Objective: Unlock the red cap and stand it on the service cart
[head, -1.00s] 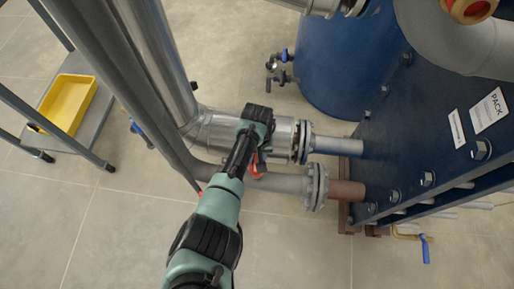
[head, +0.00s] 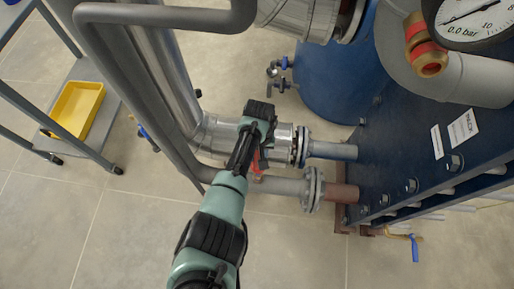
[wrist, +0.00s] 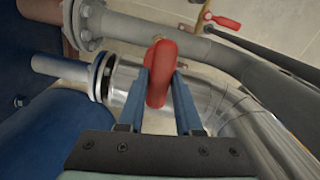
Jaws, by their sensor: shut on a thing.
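In the wrist view, a rounded red part (wrist: 160,85), which I take for the red cap, stands between the blue fingers of my gripper (wrist: 161,72). The fingers are shut on it, one on each side. Bright metal pipe cladding lies behind it. Whether the cap is locked cannot be told. In the head view, my gripper (head: 258,112) is over the clad pipe and flanges, its fingertips hidden. A bit of red (head: 256,160) shows below it. The grey service cart (head: 88,146) stands at the left, well away from my gripper, with a yellow tray (head: 75,108) on its lower shelf.
Thick vertical pipes (head: 150,75) stand between my gripper and the cart. A grey bent rail (head: 165,15) crosses the top. The blue plate pack (head: 400,150) and a pressure gauge (head: 475,18) are at the right. A red-handled valve (wrist: 226,21) lies behind. The floor in front is clear.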

